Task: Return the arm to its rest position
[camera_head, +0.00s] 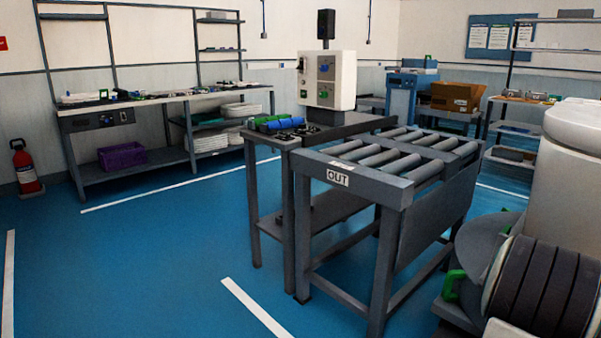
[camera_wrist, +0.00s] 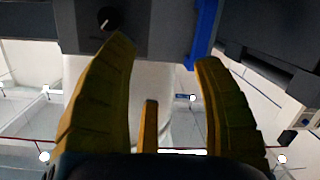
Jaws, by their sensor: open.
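My gripper (camera_wrist: 168,62) shows in the wrist view, with two ribbed yellow fingers spread apart. The space between the fingertips holds nothing. Past the fingers are a dark grey surface with a round black knob (camera_wrist: 110,19) and a blue upright bar (camera_wrist: 205,32). I cannot tell whether either finger touches them. My gripper does not show clearly in the head view.
A roller conveyor table (camera_head: 352,185) marked OUT stands in the middle, beside a bench with a control box (camera_head: 327,80). A long workbench (camera_head: 160,97) lines the left wall. A fire extinguisher (camera_head: 26,168) stands far left. Blue floor (camera_head: 170,260) is clear at front left.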

